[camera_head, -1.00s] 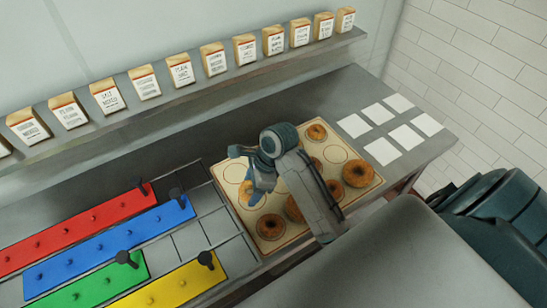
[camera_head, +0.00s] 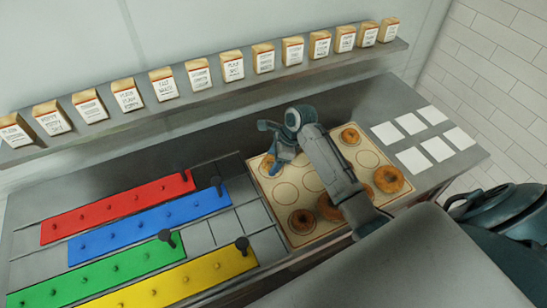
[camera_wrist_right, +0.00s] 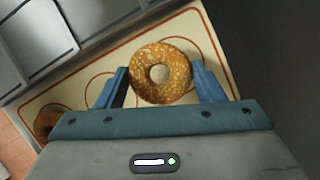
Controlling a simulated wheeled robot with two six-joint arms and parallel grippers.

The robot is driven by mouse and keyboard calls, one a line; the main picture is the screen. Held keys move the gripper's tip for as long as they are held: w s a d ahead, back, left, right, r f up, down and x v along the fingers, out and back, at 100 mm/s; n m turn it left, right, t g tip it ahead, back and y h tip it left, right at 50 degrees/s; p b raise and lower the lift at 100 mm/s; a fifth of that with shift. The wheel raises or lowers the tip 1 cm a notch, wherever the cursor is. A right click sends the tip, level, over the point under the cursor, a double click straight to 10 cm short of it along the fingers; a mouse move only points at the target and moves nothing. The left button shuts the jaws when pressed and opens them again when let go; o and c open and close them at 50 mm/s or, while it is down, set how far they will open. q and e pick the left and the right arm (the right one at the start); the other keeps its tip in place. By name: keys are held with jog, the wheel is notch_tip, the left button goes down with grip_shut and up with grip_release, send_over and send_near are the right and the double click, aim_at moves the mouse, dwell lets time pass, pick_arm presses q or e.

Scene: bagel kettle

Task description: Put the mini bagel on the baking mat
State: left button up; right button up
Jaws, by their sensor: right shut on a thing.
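A mini bagel (camera_wrist_right: 160,52), golden brown and speckled, sits between the two blue fingers of my right gripper (camera_wrist_right: 160,85) in the right wrist view. The fingers are shut on its sides, and its hole faces the camera. In the head view my right gripper (camera_head: 282,160) is over the back left part of the beige baking mat (camera_head: 278,212), with the bagel (camera_head: 267,163) partly hidden by the fingers. Empty printed circles show on the mat below. I cannot tell exactly how high the bagel is. My left gripper is out of view.
Other bagels lie on the mat: one at the front left (camera_head: 302,222), one at the right (camera_head: 388,179), one at the back (camera_head: 350,135). My right arm hides others partly. Colored bars with dark knobs (camera_head: 125,266) lie left. White squares (camera_head: 413,160) lie right.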

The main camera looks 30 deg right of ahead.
aim_at(273, 161)
jog(key=shift+w+d, duration=0.25)
jog(key=shift+w, duration=0.4)
jog(key=shift+w+d, duration=0.15)
jog(key=shift+w, duration=0.2)
notch_tip(273, 161, down, 3)
jog(key=shift+s+f+p, duration=0.1)
jog(key=shift+f+p, duration=0.05)
jog(key=shift+p, duration=0.95)
jog(key=shift+f, duration=0.2)
jog(key=o, duration=0.9)
jog(key=shift+f, duration=0.15)
jog(key=shift+o, duration=0.3)
